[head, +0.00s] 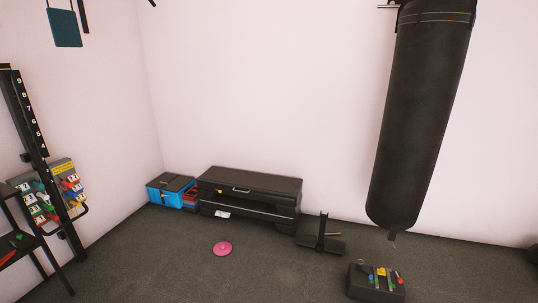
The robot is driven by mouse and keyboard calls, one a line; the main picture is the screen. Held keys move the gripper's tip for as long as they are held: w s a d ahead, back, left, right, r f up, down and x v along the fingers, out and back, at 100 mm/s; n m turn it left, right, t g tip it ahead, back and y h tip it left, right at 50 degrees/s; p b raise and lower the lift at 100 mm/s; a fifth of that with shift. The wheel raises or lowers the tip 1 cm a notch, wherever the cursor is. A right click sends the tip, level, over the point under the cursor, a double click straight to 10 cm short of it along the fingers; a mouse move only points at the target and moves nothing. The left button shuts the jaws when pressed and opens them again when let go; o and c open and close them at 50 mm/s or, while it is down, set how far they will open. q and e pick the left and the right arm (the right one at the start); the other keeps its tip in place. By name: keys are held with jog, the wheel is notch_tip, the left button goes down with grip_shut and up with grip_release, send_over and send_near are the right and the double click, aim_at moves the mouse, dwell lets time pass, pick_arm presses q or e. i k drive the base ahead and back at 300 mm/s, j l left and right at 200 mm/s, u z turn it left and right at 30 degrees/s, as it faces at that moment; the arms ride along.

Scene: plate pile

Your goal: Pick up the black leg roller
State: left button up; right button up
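A black piece of equipment (320,243) with an upright post and a low horizontal part stands on the dark floor, right of the black storage bench. It may be the black leg roller, but at this size I cannot tell for sure. A thin tan stick-like part shows beside its post. Neither of my grippers is in view.
A pink disc (222,248) lies on open floor. A black storage bench (250,184) and a blue box (165,193) stand by the wall. A black box with colourful items (361,282) is front right. A punching bag (420,110) hangs right; a rack (32,120) stands left.

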aim_at(304, 239)
jog(key=i+z, duration=0.1)
jog(key=i, duration=0.4)
jog(key=i+j+z, duration=0.15)
jog(key=i, duration=0.3)
jog(key=i+j+z, duration=0.1)
jog(key=i, duration=0.4)
jog(key=i+j+z, duration=0.15)
jog(key=i, duration=0.3)
